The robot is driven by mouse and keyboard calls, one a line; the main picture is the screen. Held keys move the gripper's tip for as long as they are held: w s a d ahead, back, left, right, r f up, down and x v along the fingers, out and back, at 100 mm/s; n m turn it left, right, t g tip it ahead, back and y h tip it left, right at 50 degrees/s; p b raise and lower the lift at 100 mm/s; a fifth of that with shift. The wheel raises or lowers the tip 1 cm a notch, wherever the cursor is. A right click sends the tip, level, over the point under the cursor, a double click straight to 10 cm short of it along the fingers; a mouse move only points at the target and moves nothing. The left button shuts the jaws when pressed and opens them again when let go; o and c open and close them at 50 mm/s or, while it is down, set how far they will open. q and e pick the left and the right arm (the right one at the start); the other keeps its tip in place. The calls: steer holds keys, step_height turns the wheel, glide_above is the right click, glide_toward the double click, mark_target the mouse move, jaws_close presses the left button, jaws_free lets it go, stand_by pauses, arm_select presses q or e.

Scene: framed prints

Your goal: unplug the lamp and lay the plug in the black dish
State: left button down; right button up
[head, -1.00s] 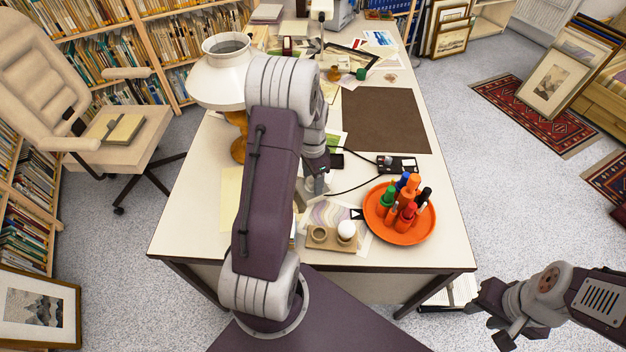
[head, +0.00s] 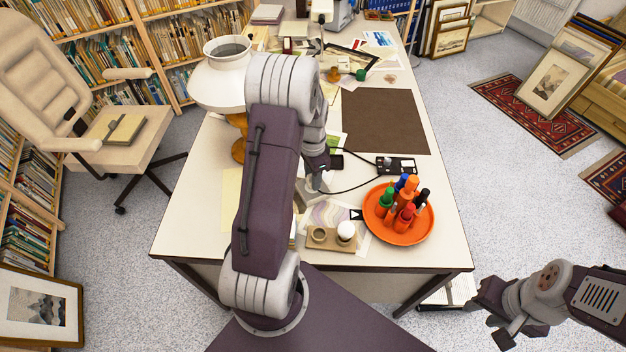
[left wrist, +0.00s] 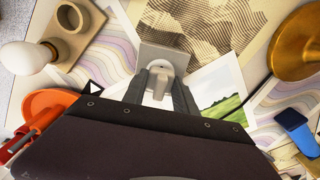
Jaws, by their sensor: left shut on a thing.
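My left gripper (left wrist: 160,88) is shut on a white plug (left wrist: 159,82) in the left wrist view. The plug is in front of a light grey square block (left wrist: 150,54); I cannot tell whether it is still seated there. In the head view my left gripper (head: 317,184) is low over the desk, partly hidden by my arm. The lamp has a white shade (head: 218,82) and a brass-coloured base, which shows in the left wrist view (left wrist: 292,48). I cannot make out the black dish surely. My right gripper (head: 492,318) is off the desk at lower right, its opening unclear.
An orange tray (head: 398,234) with several coloured bottles stands right of my left gripper. A small holder (head: 320,238) with a white bulb (head: 346,230) is nearer. A black device (head: 397,166) has dark cables beside it. A brown mat (head: 385,120) lies bare behind.

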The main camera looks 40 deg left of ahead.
arm_select(q)
steer(key=shift+r+p, duration=2.05)
steer(key=shift+r, duration=0.25)
